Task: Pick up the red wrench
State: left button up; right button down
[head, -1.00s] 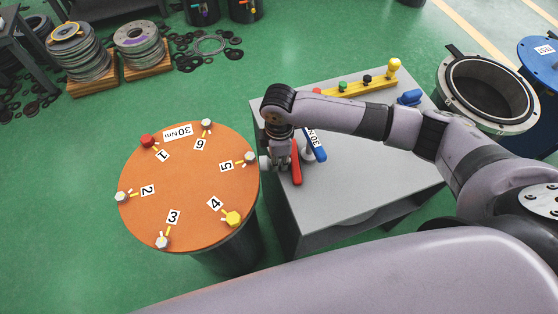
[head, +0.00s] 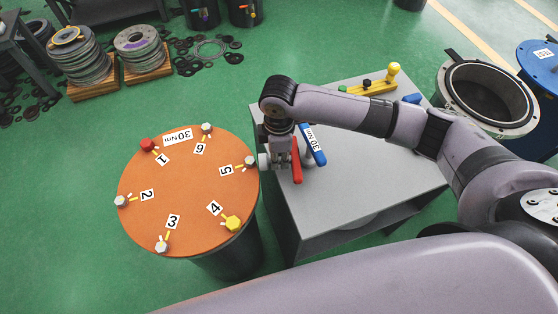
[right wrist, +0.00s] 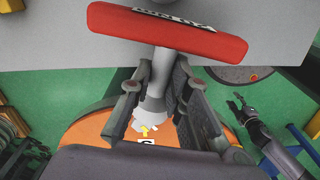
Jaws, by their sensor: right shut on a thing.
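The red wrench (head: 297,165) is at the left edge of the grey table in the head view. In the right wrist view its red handle (right wrist: 165,30) lies across the top, with a light grey shaft (right wrist: 160,75) below it. My right gripper (head: 281,158) is shut on the wrench; in the right wrist view its fingers (right wrist: 156,78) stand either side of the shaft. I cannot tell whether the wrench clears the tabletop. My left gripper (right wrist: 240,106) shows small and open, apart from the wrench, in the right wrist view only.
A blue wrench (head: 314,146) marked 30 Nm lies just right of the red one on the grey table (head: 375,165). A yellow bar (head: 378,87) is at the back. A round orange table (head: 190,190) with numbered bolts stands close on the left.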

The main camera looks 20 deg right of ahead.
notch_tip(320, 180, up, 17)
jog(key=shift+f, duration=0.15)
dwell(0.5)
